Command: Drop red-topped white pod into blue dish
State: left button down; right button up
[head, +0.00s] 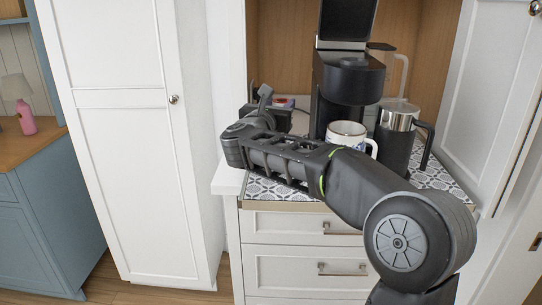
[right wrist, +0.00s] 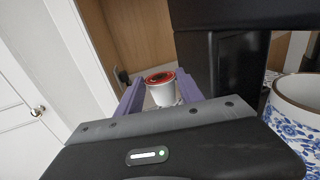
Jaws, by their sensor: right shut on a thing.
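The red-topped white pod (right wrist: 161,92) is upright between the two purple fingers of my right gripper (right wrist: 158,88) in the right wrist view, and the gripper is shut on it. In the head view my right gripper (head: 264,96) is over the back left of the patterned counter, left of the coffee machine. A blue dish cannot be made out clearly in either view. My left gripper is not in view.
A black coffee machine (head: 347,80) stands at the counter's back. In front of it is a blue-and-white mug (head: 346,132), also large at right in the wrist view (right wrist: 298,115). A dark press jug (head: 396,140) stands right of it. My right arm crosses above the counter's front.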

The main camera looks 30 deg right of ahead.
jog(key=shift+d, duration=0.15)
jog(key=shift+f, duration=0.15)
jog(key=shift+f+b, duration=1.7)
jog(key=shift+f, duration=1.2)
jog(key=o, duration=1.4)
jog(key=shift+c, duration=0.2)
jog(key=shift+s, duration=0.1)
jog(key=b+v, duration=0.1)
jog(key=v, duration=0.6)
jog(key=shift+a, duration=0.4)
